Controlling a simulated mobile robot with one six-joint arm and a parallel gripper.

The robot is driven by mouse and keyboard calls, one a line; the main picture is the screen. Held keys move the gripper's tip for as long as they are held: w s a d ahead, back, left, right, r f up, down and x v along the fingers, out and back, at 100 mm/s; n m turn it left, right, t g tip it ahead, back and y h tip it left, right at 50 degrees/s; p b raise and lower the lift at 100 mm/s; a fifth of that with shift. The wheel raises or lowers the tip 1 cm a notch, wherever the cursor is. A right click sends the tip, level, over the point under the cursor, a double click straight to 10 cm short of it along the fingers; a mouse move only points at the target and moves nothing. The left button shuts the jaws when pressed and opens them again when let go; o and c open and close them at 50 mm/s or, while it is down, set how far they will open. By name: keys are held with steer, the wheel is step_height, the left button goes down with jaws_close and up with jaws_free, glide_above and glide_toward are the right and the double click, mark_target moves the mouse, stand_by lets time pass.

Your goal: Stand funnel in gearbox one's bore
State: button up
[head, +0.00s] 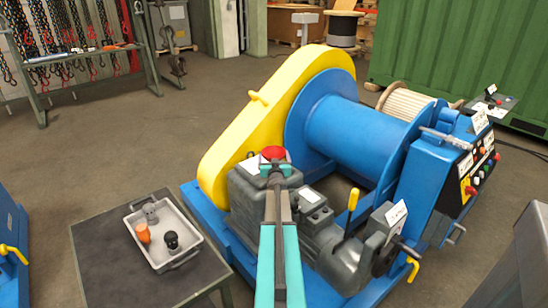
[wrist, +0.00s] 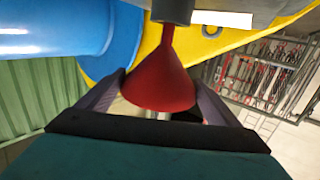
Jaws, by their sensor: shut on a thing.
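The red funnel (head: 273,153) is over the top of the grey gearbox (head: 247,192), beside the yellow chain guard. My gripper (head: 275,170) is shut on it, and its arm reaches in from the bottom of the head view. In the wrist view the fingers (wrist: 160,85) hold the funnel's wide cone (wrist: 160,83) from both sides. Its narrow spout points at a short grey cylinder (wrist: 172,9) at the top edge and meets it in the picture. The spout's tip is hidden, so I cannot tell whether it is inside the bore.
A yellow chain guard (head: 230,140) and a blue drum (head: 345,135) stand close behind the gearbox. A yellow-handled lever (head: 352,200) rises to the right. A grey tray (head: 185,262) with orange, black and grey parts is on a dark table (head: 100,260) at left.

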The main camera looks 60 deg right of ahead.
steer(key=shift+f, duration=0.25)
stand_by(0.3)
steer(key=o, duration=0.9)
steer(key=shift+a, duration=0.15)
steer(key=shift+b+v, duration=0.75)
steer(key=shift+v, duration=3.15)
steer(key=shift+r, duration=0.15)
